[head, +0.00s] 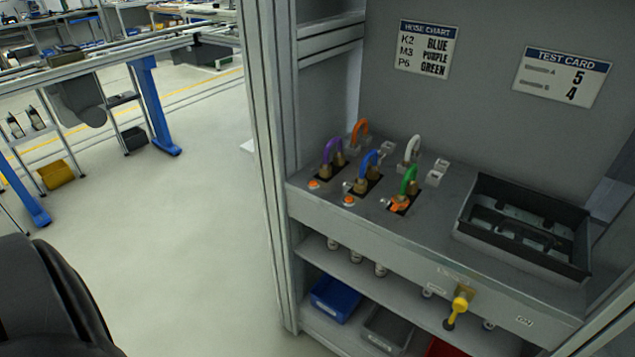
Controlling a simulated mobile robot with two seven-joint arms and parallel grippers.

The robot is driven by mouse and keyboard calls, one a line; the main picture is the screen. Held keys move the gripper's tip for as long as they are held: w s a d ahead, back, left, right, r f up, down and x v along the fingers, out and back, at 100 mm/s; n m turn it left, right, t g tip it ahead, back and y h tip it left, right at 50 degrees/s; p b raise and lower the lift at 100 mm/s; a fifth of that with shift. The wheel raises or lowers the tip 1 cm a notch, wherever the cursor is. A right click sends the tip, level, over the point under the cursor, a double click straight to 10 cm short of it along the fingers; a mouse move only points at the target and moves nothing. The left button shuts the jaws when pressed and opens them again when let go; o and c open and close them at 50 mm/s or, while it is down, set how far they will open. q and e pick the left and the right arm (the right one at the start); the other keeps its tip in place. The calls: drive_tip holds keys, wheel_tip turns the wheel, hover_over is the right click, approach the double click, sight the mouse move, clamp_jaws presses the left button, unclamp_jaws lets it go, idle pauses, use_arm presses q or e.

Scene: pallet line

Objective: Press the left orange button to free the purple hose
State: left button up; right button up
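The purple hose (332,147) arches between two brass-coloured fittings at the left end of the grey bench panel. The left orange button (314,184) sits in front of it, near the panel's front edge. A second orange button (349,201) lies to its right, in front of the blue hose (368,161). More orange (398,206) shows at the base of the green hose (409,181). Neither gripper is in view. A dark rounded part, probably mine, fills the lower left corner, away from the bench.
Orange (360,129) and white (413,147) hoses stand behind. A black tray (467,228) sits at the right. A yellow-handled valve (460,304) juts from the bench front. A metal post (264,150) borders the bench's left. Floor left of it is clear.

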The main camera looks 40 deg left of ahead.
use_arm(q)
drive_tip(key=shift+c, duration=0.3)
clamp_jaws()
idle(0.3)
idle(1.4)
